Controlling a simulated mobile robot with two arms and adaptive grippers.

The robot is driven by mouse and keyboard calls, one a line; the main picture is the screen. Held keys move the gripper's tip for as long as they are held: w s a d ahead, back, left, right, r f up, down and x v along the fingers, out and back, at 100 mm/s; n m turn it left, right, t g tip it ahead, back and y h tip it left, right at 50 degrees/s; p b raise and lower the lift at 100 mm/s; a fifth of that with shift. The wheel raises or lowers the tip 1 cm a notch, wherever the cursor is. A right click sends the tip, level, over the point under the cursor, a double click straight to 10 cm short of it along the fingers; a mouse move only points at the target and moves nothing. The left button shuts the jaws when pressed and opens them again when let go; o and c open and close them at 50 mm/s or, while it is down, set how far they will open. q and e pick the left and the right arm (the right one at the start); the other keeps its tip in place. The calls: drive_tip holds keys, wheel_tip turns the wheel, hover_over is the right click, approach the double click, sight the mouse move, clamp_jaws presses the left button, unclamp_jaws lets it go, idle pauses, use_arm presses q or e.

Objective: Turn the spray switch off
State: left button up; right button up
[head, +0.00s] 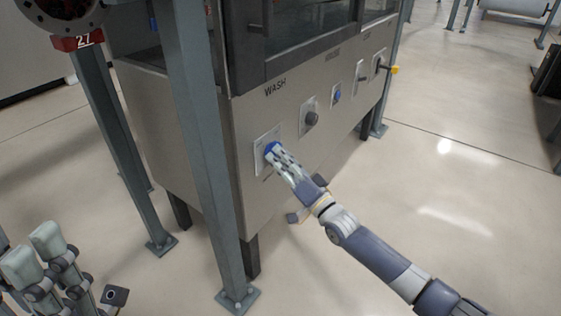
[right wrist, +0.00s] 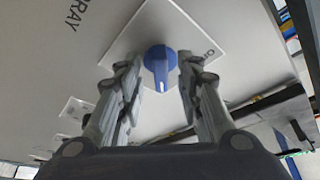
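The spray switch is a round blue knob (right wrist: 160,62) with a raised grip and a pale pointer mark, on a white square plate (right wrist: 190,28) on the machine's panel. The word "SPRAY" is partly readable beside it in the right wrist view. In the head view the knob (head: 271,149) is partly covered by my right gripper (head: 276,155). In the right wrist view my right gripper (right wrist: 161,62) is open, with one finger on each side of the knob; contact is not clear. My left gripper (head: 34,252) is open and empty at the lower left, away from the panel.
A grey steel post (head: 205,150) stands left of the switch. The floor (head: 460,190) to the right is clear.

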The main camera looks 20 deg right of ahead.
drive_tip(key=shift+w+a+r, duration=0.15)
drive_tip(key=shift+w, duration=0.15)
clamp_jaws()
